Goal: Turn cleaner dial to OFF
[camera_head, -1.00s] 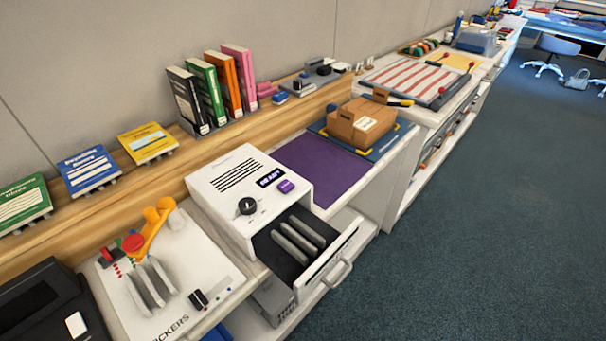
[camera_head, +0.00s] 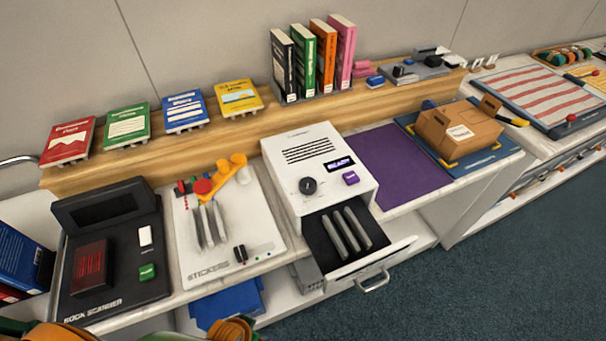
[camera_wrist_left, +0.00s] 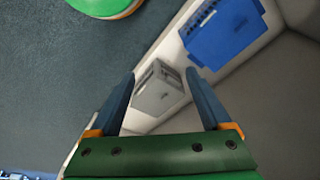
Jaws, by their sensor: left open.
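The cleaner is a white box (camera_head: 318,160) in the head view, with vents, a lit display reading READY (camera_head: 340,165) and a purple button (camera_head: 350,178). Its black dial (camera_head: 308,186) is on the front at the left; its exact setting is too small to read. The drawer (camera_head: 375,250) below it is pulled out and holds grey bars (camera_head: 346,232). In the left wrist view my left gripper (camera_wrist_left: 160,85) is open and empty, with its fingers apart. It points towards the lower shelf, away from the dial. My right gripper is not in view.
A stickers board (camera_head: 225,262) and a book scanner (camera_head: 110,255) are left of the cleaner. A purple mat (camera_head: 400,165) and a cardboard box (camera_head: 458,132) are to its right. A blue bin (camera_wrist_left: 222,35) and a grey box (camera_wrist_left: 158,90) show below. The floor (camera_head: 510,270) is clear.

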